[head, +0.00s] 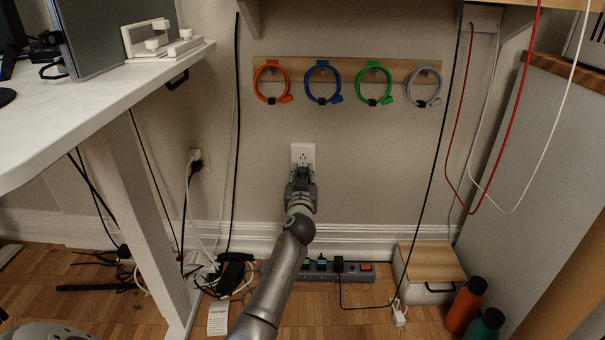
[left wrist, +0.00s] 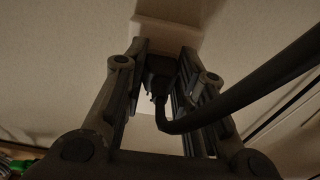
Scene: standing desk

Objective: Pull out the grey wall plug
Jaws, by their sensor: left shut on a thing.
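A white wall outlet (head: 303,152) is on the wall below the hanging cables, its upper socket bare. My left gripper (head: 301,176) is at the lower part of this outlet and hides its lower socket. In the left wrist view, my left gripper (left wrist: 159,80) is shut on the plug (left wrist: 157,72), which looks dark grey in the shade. A thick cord (left wrist: 225,105) bends from the plug to the upper right. The outlet plate shows pale behind the plug. I cannot tell how far the plug sits in the socket. My right gripper is not in view.
Coiled cables hang from a wooden rail (head: 340,64) above the outlet. A power strip (head: 350,272) lies on the floor below. A wood-topped box (head: 430,261) and bottles stand at right.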

